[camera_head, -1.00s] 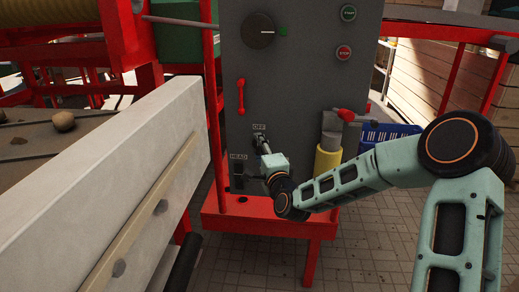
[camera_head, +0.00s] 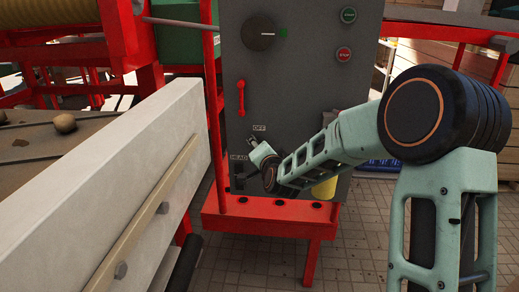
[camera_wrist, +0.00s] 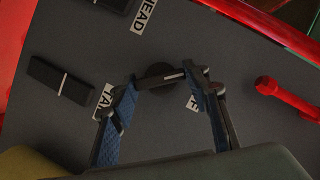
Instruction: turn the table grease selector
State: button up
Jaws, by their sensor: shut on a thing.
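A dark round selector knob (camera_wrist: 160,75) with a bar handle and a short white line sits on the grey panel in the wrist view. It lies between a label reading "TAB" (camera_wrist: 105,97), partly covered, and the partly hidden "OFF" label (camera_wrist: 193,104). My gripper (camera_wrist: 168,79) is shut on this knob, its blue-padded fingers at either end of the bar. In the head view my gripper (camera_head: 257,148) reaches the panel just below the "OFF" label (camera_head: 259,127); the knob is hard to make out there.
Another black selector (camera_wrist: 60,80) with a white line is at the left, and one near the "HEAD" label (camera_wrist: 144,15). A red handle (camera_head: 240,97), large dial (camera_head: 259,32) and two push buttons are higher on the panel. A pale board (camera_head: 120,165) stands left.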

jog(key=shift+a+r+n+g+h+p, duration=0.15)
jog(key=shift+n+h+p, duration=1.5)
jog(key=shift+p, duration=1.5)
jog(key=shift+a+f+n+g+h+p, duration=0.15)
jog(key=shift+n+h+p, duration=0.8)
jog(key=shift+n+p, duration=1.7)
jog(key=shift+a+r+n+g+h+p, duration=0.15)
jog(key=shift+n+h+p, duration=1.25)
jog(key=shift+p, duration=2.2)
jog(key=o, duration=1.2)
jog(key=shift+c, duration=0.2)
